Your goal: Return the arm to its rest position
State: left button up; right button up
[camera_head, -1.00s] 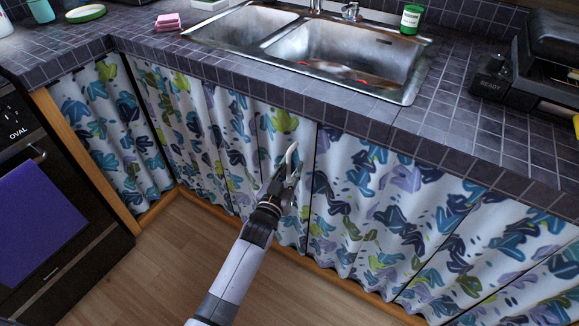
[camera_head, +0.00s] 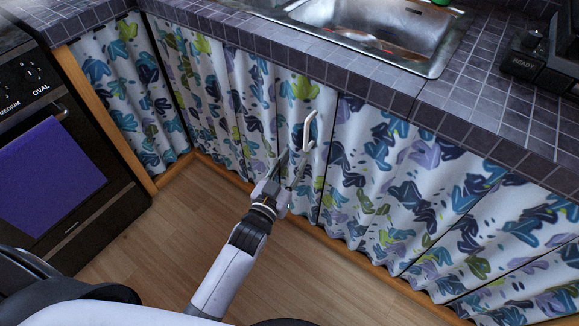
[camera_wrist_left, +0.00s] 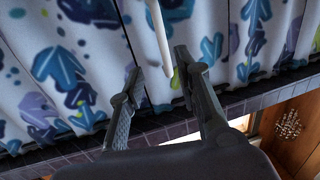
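My left gripper (camera_head: 293,155) is in front of the floral-patterned cabinet fronts, with its arm rising from the bottom of the head view. Its two fingers are apart with nothing between them that I can see gripped. I cannot tell the exact distance between fingers and handle. My right gripper is not in view.
A dark tiled counter (camera_head: 350,78) with a metal sink (camera_head: 385,30) runs above the cabinet fronts (camera_head: 400,190). An oven with a purple towel (camera_head: 48,178) stands at the left. A black appliance (camera_head: 535,60) sits at the right. The wooden floor (camera_head: 160,240) is clear.

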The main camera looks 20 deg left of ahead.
pick_arm(q)
jog(key=shift+s+a, duration=0.1)
jog(key=shift+s, duration=0.65)
